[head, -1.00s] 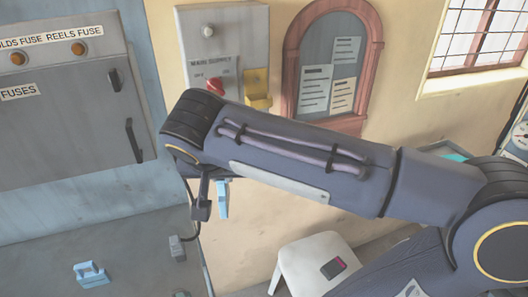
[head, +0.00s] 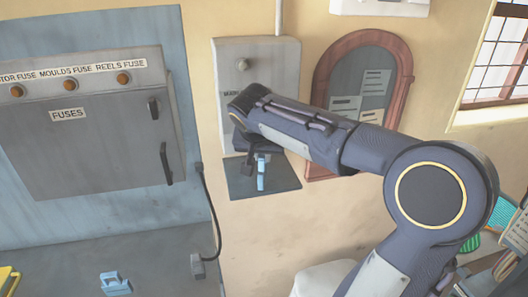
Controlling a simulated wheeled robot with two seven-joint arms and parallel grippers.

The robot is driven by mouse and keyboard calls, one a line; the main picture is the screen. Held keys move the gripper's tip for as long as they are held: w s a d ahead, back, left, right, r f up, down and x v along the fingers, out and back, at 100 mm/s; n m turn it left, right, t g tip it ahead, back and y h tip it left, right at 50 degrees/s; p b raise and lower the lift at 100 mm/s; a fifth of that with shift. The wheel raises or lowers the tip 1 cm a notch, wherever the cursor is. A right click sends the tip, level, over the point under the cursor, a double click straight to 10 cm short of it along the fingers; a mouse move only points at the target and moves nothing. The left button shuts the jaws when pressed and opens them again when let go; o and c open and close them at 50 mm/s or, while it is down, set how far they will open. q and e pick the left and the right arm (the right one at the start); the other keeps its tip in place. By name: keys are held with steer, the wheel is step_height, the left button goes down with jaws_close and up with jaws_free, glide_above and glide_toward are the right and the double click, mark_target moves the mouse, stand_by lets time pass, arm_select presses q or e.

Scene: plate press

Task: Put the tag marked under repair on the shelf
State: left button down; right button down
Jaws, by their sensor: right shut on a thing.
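My right gripper (head: 254,166) is mostly hidden under the end of my right arm, below the grey supply box. It is shut on a light blue piece (head: 261,176), seen narrow and upright. No marking on it can be read, so I cannot tell whether it is the tag. Behind and below it is a dark flat panel (head: 286,180), which looks like a shelf under the supply box; I cannot tell whether the piece touches it. Another light blue piece (head: 115,284) lies on the grey bench. My left gripper is out of view.
The supply box (head: 285,70) and an arched notice board (head: 322,90) are on the wall. The fuse cabinet (head: 85,150) is at left. A black cable (head: 208,200) hangs beside it. A pale stool (head: 318,278) is partly behind my arm.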

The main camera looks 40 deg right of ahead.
steer(key=shift+w+d+f, duration=0.25)
steer(key=shift+w+d, duration=0.1)
steer(key=shift+d, duration=0.1)
steer(key=shift+w+d+f, duration=0.25)
steer(key=shift+w+d, duration=0.05)
steer(key=shift+d, duration=0.15)
steer(key=shift+a+f, duration=0.15)
steer(key=shift+f, duration=0.1)
steer(key=shift+f, duration=0.2)
steer(key=c, duration=1.4)
jaws_free()
steer(key=shift+r, duration=0.1)
steer(key=v, duration=1.2)
steer(key=s+a+f+n+t+y, duration=0.1)
steer(key=s+a+f+n+y, duration=0.7)
steer(key=s+a+f, duration=0.8)
step_height(320, 180, down, 3)
steer(key=shift+s+a+f+n+y, duration=0.1)
steer(key=shift+s+a+n+y, duration=0.3)
steer(key=shift+a, duration=0.5)
